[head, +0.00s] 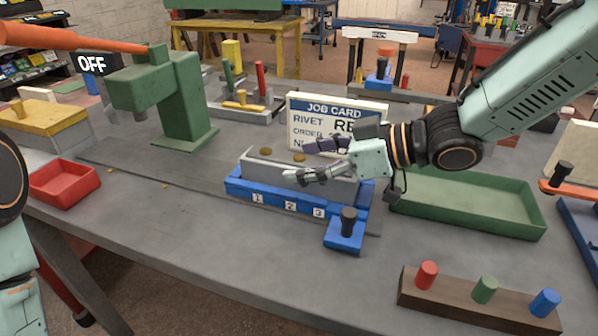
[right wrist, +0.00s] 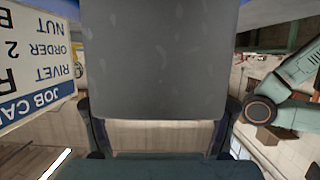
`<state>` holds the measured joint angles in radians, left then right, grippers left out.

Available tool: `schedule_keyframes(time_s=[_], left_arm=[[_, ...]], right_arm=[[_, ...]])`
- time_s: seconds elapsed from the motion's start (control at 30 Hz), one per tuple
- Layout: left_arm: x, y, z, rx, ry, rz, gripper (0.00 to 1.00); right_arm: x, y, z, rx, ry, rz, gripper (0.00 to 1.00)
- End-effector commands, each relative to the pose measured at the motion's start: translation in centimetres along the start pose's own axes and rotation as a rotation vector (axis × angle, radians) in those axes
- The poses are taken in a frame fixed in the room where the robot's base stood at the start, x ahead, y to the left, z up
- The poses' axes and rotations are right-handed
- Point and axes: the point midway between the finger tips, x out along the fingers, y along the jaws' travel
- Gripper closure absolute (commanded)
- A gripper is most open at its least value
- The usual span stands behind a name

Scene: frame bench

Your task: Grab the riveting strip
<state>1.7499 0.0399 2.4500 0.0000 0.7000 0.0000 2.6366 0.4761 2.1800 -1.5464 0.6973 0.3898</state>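The riveting strip (head: 322,184) is a grey bar with brass rivets on top. It sits in a blue fixture (head: 244,195) numbered 1, 2 and 3. My right gripper (head: 308,160) reaches in from the right, its fingers apart at the strip's right part. One finger is toward the back, the other toward the front. In the right wrist view a large grey surface (right wrist: 160,60), seemingly the strip very close, fills the space between the fingers. I cannot see firm contact. My left gripper is out of view; only parts of that arm show at the left edge.
A job card (head: 318,118) stands right behind the fixture. A blue block with a black knob (head: 345,232) is in front. A green tray (head: 470,205) lies to the right, a peg rack (head: 455,300) front right. A green press (head: 165,100) and red bin (head: 65,183) are left.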

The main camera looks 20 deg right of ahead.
Motion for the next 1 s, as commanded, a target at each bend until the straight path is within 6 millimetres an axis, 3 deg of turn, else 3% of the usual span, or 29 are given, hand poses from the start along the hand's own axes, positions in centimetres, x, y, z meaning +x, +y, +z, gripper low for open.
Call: schedule_keyframes(time_s=[0.8, 1.0], left_arm=[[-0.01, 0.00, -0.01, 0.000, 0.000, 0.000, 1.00], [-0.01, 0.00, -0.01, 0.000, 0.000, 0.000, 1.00]], right_arm=[[-0.02, 0.02, -0.03, -0.001, 0.001, 0.000, 0.99], [-0.04, 0.06, -0.14, -0.001, 0.004, 0.001, 1.00]])
